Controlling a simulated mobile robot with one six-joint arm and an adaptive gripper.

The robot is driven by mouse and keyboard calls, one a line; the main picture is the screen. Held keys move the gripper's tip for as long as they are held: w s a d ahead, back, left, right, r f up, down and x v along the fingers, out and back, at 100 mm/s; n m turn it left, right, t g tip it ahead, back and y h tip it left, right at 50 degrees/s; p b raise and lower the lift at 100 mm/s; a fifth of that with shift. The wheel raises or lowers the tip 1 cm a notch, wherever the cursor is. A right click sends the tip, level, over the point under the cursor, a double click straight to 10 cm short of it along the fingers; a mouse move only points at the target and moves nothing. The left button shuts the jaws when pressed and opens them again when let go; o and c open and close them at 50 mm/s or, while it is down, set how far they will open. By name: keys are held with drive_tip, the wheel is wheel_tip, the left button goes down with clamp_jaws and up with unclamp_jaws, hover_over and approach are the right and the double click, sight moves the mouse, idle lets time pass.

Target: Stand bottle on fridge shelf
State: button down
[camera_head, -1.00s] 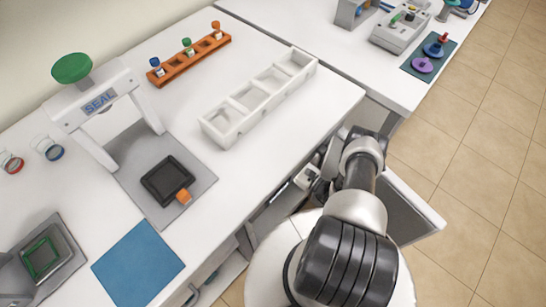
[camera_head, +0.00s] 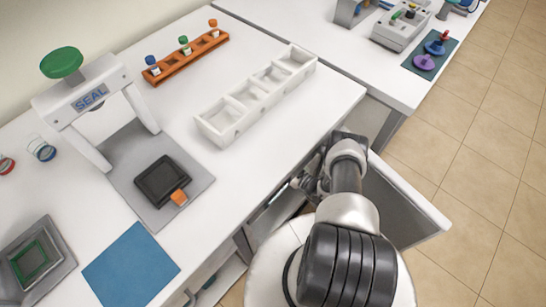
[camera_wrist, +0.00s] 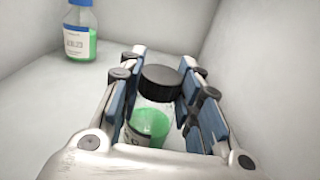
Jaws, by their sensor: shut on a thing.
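In the wrist view my gripper (camera_wrist: 157,100) is shut on a clear bottle (camera_wrist: 151,122) with a black cap and green liquid inside. The bottle sits between the two blue-padded fingers, and its lower part is hidden by the gripper body. Pale walls and a pale surface, which look like the inside of the fridge (camera_wrist: 125,30), surround it. Whether the bottle's base touches the shelf cannot be seen. In the head view my gripper (camera_head: 305,182) is partly hidden under the bench edge, beside the open door (camera_head: 400,205); the bottle cannot be made out there.
Another bottle (camera_wrist: 80,42) with a blue cap and green liquid stands at the back left of the compartment. A pale side wall (camera_wrist: 255,75) rises close on the right. On the bench above are a white rack (camera_head: 255,95), an orange rack (camera_head: 187,56) and a seal press (camera_head: 92,100).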

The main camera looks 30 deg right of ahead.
drive_tip(key=c, duration=1.2)
unclamp_jaws()
drive_tip(key=shift+s+d+r, duration=0.1)
drive_tip(key=shift+s+r, duration=0.05)
drive_tip(key=shift+s, duration=0.05)
drive_tip(key=p+v, duration=0.2)
drive_tip(key=v, duration=0.9)
drive_tip(key=shift+s, duration=0.3)
